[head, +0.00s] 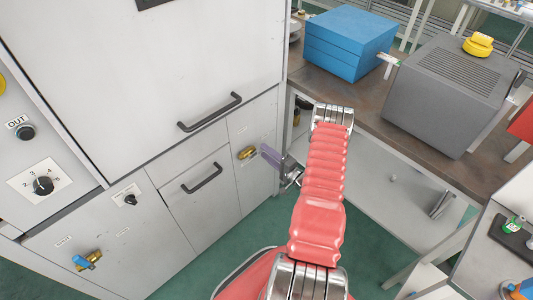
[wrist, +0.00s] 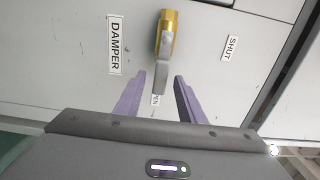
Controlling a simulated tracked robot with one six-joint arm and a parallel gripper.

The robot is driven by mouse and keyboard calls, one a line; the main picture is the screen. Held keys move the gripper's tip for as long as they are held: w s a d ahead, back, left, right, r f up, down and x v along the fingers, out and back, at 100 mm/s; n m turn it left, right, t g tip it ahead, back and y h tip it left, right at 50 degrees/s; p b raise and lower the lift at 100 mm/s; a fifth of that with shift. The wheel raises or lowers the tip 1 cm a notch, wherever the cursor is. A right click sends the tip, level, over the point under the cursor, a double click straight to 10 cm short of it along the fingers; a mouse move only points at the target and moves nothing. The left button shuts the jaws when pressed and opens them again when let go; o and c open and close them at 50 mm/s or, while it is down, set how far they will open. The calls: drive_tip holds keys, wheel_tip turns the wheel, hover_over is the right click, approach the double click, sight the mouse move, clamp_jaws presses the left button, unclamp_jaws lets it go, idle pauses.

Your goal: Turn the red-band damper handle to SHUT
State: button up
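The damper valve (wrist: 167,30) has a brass body and a grey lever (wrist: 163,73) on a pale panel. The lever points down the wrist view, over a partly hidden label (wrist: 155,100) ending in "EN". A DAMPER label (wrist: 115,45) is to its left and a SHUT label (wrist: 230,47) to its right. I see no red band. My gripper (wrist: 158,80) is open, a purple finger on each side of the lever's end; I cannot tell whether either touches. In the head view, my gripper (head: 264,150) is close to a brass fitting (head: 247,153) on the cabinet.
A second valve with a blue handle (head: 84,262) is low on the left panel. Black drawer handles (head: 210,112) stick out of the cabinet. A workbench (head: 400,135) with a blue box (head: 347,43) and a grey machine (head: 447,95) stands right.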

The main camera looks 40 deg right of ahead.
drive_tip(key=shift+w, duration=0.2)
drive_tip(key=shift+c, duration=0.5)
clamp_jaws()
